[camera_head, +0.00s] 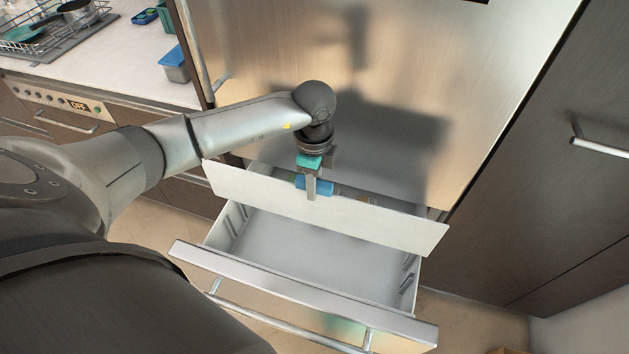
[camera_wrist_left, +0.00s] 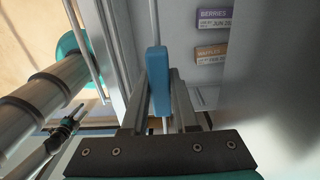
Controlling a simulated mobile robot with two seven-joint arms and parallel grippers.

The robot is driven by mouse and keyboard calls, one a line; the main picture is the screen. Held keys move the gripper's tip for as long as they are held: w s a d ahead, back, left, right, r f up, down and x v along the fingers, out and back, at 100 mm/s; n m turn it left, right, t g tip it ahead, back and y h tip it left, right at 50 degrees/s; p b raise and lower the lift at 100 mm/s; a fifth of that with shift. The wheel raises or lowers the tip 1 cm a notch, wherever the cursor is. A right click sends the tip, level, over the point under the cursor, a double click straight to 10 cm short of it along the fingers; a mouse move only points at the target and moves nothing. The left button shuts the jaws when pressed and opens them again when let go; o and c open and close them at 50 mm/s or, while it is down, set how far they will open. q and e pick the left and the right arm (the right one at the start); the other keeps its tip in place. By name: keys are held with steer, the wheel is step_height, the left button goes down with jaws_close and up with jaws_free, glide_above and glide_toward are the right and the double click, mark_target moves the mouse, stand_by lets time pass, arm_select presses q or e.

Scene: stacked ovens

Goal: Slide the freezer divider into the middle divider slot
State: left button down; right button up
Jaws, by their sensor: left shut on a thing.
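My left gripper (camera_head: 311,186) is shut on the blue grip (camera_head: 318,187) at the top edge of the freezer divider (camera_head: 270,203), a wide white panel. The wrist view shows the blue grip (camera_wrist_left: 155,75) between the two fingers (camera_wrist_left: 160,92). The divider hangs crosswise above the rear part of the open freezer drawer (camera_head: 300,246), slightly tilted in the picture. Slot ribs show on the drawer's left wall (camera_head: 232,226) and right wall (camera_head: 407,281). The divider hides the drawer's rear, and I cannot tell whether its lower edge is in a slot. My right gripper is out of view.
The drawer front with its bar handle (camera_head: 290,316) is pulled out toward me. The steel door (camera_head: 420,70) stands behind the arm. In the wrist view, a berries label (camera_wrist_left: 228,17) and a waffles label (camera_wrist_left: 211,52) show. A counter with a dish rack (camera_head: 45,40) is at upper left.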

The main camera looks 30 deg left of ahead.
arm_select(q)
step_height(320, 180, up, 18)
steer(key=p, duration=1.3)
steer(key=shift+r, duration=0.2)
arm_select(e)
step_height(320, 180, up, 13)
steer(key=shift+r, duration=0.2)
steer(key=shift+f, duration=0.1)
arm_select(q)
steer(key=w+a+f+b, duration=0.1)
steer(key=w+f+b, duration=0.3)
steer(key=f+b, duration=0.8)
steer(key=w+a+f+b, duration=0.1)
steer(key=w+f+b, duration=0.2)
steer(key=f+b, duration=0.9)
step_height(320, 180, down, 3)
steer(key=shift+w+f, duration=0.15)
steer(key=shift+w, duration=0.25)
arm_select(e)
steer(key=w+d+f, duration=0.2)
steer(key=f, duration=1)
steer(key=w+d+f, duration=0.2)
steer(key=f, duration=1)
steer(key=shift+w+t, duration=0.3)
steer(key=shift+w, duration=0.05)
